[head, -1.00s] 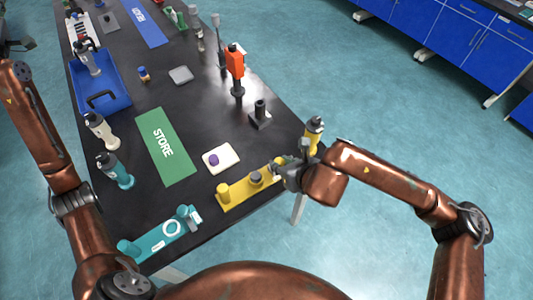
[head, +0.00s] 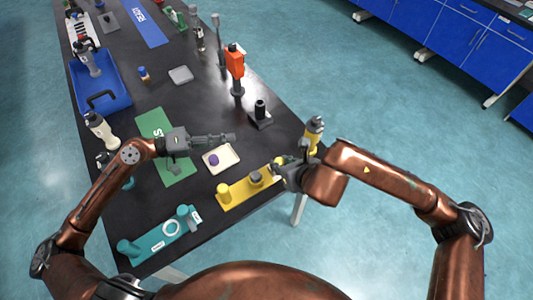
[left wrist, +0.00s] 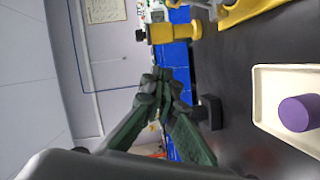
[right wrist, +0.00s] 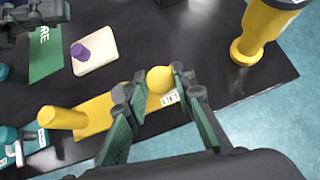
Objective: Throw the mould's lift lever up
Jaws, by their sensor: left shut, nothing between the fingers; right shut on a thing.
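The yellow mould base (head: 236,194) lies at the near right edge of the black table, with a post at its left end and a dark round part in its middle. My right gripper (head: 277,171) is at its right end. In the right wrist view the fingers (right wrist: 152,85) are shut on the round yellow knob of the lift lever (right wrist: 160,77), beside a small white label (right wrist: 169,98). The lever's shaft is hidden there. My left gripper (head: 232,138) is shut and empty, above the table beyond the mould; its closed fingers (left wrist: 160,80) fill the left wrist view's middle.
A teal fixture (head: 158,241) is at near left. A yellow bottle (head: 313,134) stands behind my right gripper. A dark stand (head: 260,118) is further back.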

